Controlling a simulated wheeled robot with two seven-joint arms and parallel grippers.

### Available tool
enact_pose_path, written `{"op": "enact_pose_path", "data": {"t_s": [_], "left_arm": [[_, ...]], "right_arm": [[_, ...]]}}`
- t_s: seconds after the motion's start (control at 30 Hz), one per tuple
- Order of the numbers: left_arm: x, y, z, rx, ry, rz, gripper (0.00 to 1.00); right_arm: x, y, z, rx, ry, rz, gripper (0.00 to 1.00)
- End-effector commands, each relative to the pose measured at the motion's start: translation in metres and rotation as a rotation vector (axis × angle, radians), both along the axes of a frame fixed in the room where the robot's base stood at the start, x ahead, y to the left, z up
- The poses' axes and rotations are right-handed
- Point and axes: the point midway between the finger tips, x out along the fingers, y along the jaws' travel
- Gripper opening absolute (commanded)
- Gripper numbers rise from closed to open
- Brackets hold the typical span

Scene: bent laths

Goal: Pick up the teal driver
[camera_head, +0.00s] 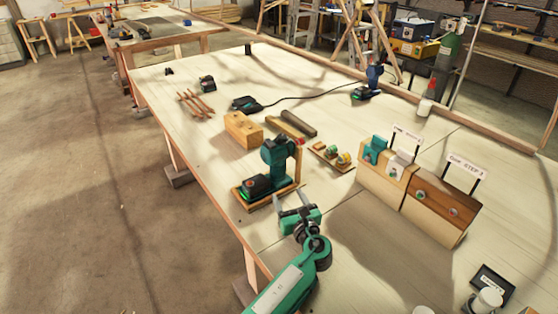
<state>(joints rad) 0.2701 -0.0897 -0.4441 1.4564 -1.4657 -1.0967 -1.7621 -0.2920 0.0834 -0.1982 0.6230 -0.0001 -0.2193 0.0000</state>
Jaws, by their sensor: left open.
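The teal driver (277,157) stands upright on its dark battery base on a wooden tray (284,193) near the left edge of the workbench. A small green light shows on its base. My left gripper (292,197) is open and empty, just on the near side of the tray, with its two grey fingers pointing towards the driver. It looks apart from the driver; the exact gap and height are hard to tell. My right gripper is not in view.
A wooden block (242,130) stands behind the driver. A small tray of coloured parts (331,157) lies to its right, and wooden boxes (440,205) with signs stand further right. A blue driver (373,76) stands farther back. Bare benchtop lies right of my gripper.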

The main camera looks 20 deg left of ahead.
Motion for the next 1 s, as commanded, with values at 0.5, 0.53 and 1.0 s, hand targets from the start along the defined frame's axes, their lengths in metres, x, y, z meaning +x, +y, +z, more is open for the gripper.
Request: {"op": "enact_pose_path", "data": {"t_s": [0.5, 0.53, 1.0], "left_arm": [[0.052, 0.021, 0.001, -0.017, 0.006, -0.017, 0.6], [0.055, 0.023, 0.001, -0.017, 0.006, -0.017, 0.6], [0.094, 0.055, 0.004, -0.017, 0.008, -0.016, 0.6]], "right_arm": [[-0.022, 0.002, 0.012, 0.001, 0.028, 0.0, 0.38], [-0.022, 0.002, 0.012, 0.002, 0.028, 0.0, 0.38], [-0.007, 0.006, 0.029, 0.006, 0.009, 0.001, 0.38]]}}
